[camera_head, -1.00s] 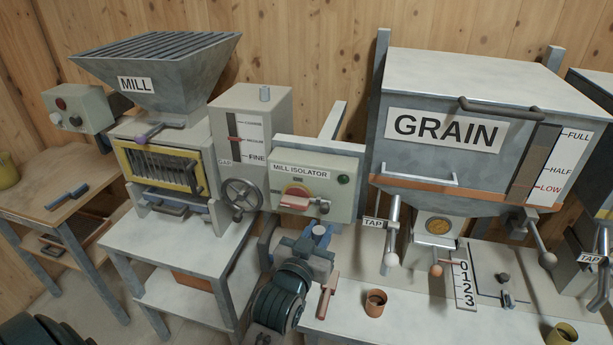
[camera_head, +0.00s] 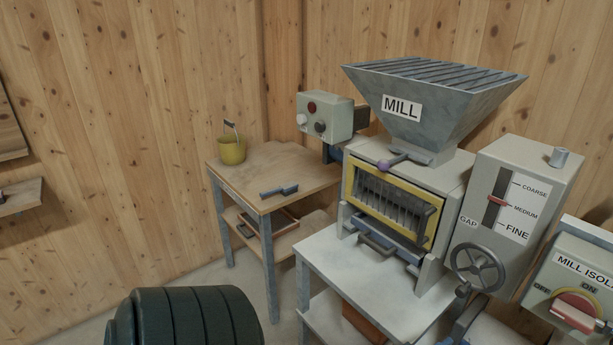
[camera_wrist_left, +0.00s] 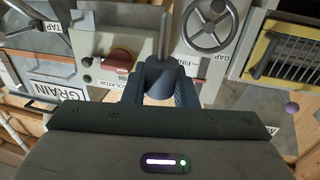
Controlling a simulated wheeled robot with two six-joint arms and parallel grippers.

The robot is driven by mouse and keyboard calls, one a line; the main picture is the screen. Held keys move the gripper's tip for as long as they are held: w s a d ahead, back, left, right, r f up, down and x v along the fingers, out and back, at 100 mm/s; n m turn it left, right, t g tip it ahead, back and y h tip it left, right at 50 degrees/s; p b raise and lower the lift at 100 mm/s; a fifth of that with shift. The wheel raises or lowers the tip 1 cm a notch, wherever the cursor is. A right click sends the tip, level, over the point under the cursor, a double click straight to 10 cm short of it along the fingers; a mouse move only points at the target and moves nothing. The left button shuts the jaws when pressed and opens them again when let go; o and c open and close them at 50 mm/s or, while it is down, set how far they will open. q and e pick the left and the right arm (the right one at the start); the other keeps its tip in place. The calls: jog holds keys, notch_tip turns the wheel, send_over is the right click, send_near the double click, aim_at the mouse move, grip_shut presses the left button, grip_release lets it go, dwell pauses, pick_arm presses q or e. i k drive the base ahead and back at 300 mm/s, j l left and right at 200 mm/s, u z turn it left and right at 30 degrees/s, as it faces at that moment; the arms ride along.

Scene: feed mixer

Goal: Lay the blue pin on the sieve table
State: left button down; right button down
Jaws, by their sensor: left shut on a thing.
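In the left wrist view my left gripper (camera_wrist_left: 158,98) is shut on the blue pin (camera_wrist_left: 160,72), a dark blue round body with a thin grey rod standing out of it. It is held in front of the mill isolator and the gap box. The head view does not clearly show the pin or this gripper. A wooden-topped table (camera_head: 240,176) stands left of the mill in the head view; it bears no label, but I take it as the sieve table. A small blue-grey handled piece (camera_head: 278,191) lies near its front edge. My right gripper is not in view.
A yellow bucket (camera_head: 232,151) stands at the table's back left corner. The tabletop's middle is clear. The mill (camera_head: 400,185) and its white stand (camera_head: 345,265) are close on the right. A control box (camera_head: 325,117) is behind. The handwheel (camera_head: 478,268) sticks out.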

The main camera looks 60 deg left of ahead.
aim_at(250, 181)
jog(key=j+u, duration=0.1)
jog(key=j, duration=1.25)
jog(key=j+u, duration=0.15)
jog(key=j, duration=0.55)
jog(key=i+j, duration=0.15)
jog(key=j, duration=0.5)
jog(key=j+u, duration=0.15)
jog(key=j, duration=0.55)
jog(key=i+j+u, duration=0.1)
jog(key=j, duration=0.55)
